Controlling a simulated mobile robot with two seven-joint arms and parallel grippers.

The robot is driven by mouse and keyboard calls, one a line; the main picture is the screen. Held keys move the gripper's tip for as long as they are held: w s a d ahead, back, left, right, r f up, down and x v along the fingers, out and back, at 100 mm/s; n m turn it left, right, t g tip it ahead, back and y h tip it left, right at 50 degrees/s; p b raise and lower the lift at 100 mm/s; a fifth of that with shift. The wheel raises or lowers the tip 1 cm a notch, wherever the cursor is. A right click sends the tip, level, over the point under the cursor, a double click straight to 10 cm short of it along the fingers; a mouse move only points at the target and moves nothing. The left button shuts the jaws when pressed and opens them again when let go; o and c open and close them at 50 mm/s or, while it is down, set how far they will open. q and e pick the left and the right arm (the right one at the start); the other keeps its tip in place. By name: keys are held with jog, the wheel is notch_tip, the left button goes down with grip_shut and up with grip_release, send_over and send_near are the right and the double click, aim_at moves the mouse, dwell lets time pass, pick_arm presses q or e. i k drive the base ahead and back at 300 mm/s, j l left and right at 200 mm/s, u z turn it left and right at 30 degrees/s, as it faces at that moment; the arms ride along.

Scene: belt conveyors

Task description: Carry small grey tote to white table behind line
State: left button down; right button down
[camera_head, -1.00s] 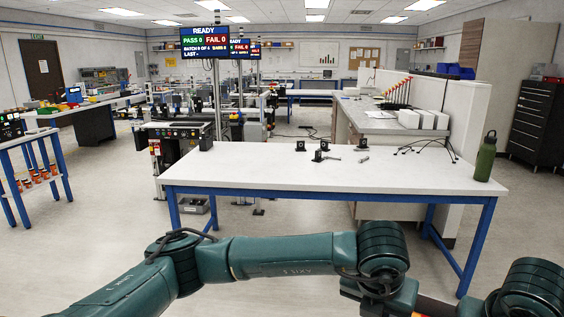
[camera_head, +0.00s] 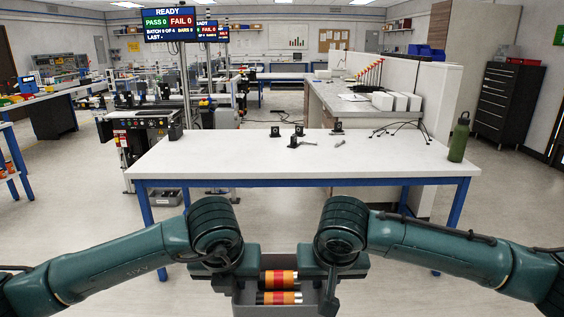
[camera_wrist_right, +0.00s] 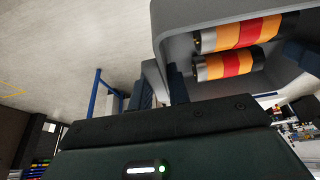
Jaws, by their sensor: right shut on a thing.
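The small grey tote (camera_head: 244,298) is at the bottom centre of the head view, in front of the white table and between my two hands. It holds orange, red and black cylinders (camera_head: 280,279). My right gripper (camera_head: 322,278) is shut on the tote's right side wall. In the right wrist view, the tote's grey wall (camera_wrist_right: 188,30) meets the fingers, with two banded cylinders inside. My left gripper (camera_head: 245,268) is at the tote's left side; its fingers are hidden. The white table (camera_head: 230,165) stands ahead, beyond the tote and apart from it.
A green bottle (camera_head: 458,138) stands at the right end. The table's front and left top is clear. Blue legs (camera_head: 147,205) support it.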

aim_at(213, 161)
jog(key=i+j, duration=0.25)
jog(key=i, duration=0.25)
jog(key=i+j, duration=0.3)
jog(key=i, duration=0.25)
jog(key=i+j, duration=0.25)
jog(key=i, duration=0.25)
jog(key=i+j, duration=0.25)
jog(key=i, duration=0.3)
jog(key=i+j, duration=0.3)
jog(key=i, duration=0.2)
jog(key=i+j, duration=0.25)
jog(key=i, duration=0.3)
jog(key=i+j, duration=0.25)
jog(key=i, duration=0.25)
